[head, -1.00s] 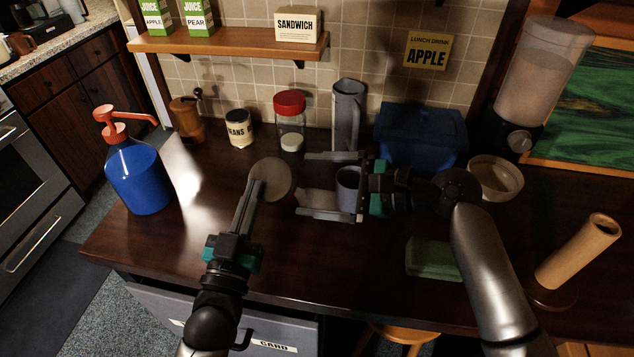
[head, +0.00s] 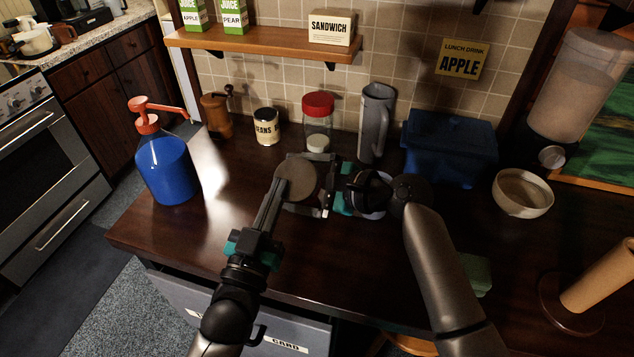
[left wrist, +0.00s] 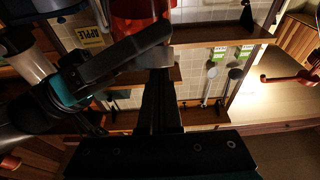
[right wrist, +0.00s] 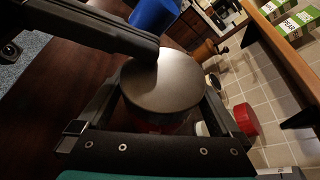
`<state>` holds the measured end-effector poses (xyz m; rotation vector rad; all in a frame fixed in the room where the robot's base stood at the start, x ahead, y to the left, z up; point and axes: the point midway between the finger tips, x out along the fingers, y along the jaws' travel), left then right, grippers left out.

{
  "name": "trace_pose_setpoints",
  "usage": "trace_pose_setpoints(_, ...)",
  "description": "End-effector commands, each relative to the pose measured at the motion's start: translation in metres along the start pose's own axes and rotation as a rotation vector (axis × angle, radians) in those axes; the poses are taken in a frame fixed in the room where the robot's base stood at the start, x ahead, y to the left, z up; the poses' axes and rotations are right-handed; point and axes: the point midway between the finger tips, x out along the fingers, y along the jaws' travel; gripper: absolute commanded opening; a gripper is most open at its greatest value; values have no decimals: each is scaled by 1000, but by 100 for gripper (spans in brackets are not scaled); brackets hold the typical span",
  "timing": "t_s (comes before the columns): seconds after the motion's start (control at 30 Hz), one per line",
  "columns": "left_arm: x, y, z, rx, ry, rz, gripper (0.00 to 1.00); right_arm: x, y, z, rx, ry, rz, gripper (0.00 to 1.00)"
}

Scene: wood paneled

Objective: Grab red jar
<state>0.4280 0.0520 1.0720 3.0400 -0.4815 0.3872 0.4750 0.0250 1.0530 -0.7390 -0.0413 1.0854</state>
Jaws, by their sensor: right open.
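The red jar shows a round grey-brown lid (head: 297,181) from above in the head view. Its red body (left wrist: 138,14) shows at the top of the left wrist view. My left gripper (head: 284,188) has its fingers close together on the jar's near left edge and appears to hold it. My right gripper (head: 303,185) comes from the right, open, with its fingers on either side of the jar; in the right wrist view the lid (right wrist: 162,80) lies between them. Whether they touch it I cannot tell. A clear glass jar with a red lid (head: 318,106) stands behind.
A grey mug (head: 371,206) is partly hidden under my right gripper. A grey pitcher (head: 373,125), a blue box (head: 450,150), a beans can (head: 266,127) and a bowl (head: 522,195) stand along the back. A blue pump bottle (head: 167,170) is at left. The front left counter is clear.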

Motion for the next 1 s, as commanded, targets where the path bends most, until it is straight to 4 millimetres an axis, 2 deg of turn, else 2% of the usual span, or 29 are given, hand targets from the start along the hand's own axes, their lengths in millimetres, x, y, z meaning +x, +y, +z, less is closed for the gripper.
trace_pose_setpoints(0.03, -2, 0, 6, 0, -16, 1, 0, 6, 0, 0, 0, -1, 0, 100)
trace_pose_setpoints(0.2, -2, 0, 6, 0, -16, 1, 0, 19, 0, 0, 1, 0, 0, 100)
trace_pose_setpoints(0.57, -2, 0, 5, 0, -16, 1, 0, 22, 0, 0, 0, 0, 0, 100)
trace_pose_setpoints(1.0, -1, 0, 5, 0, -15, 0, 0, 22, 1, 0, 1, 0, 2, 53)
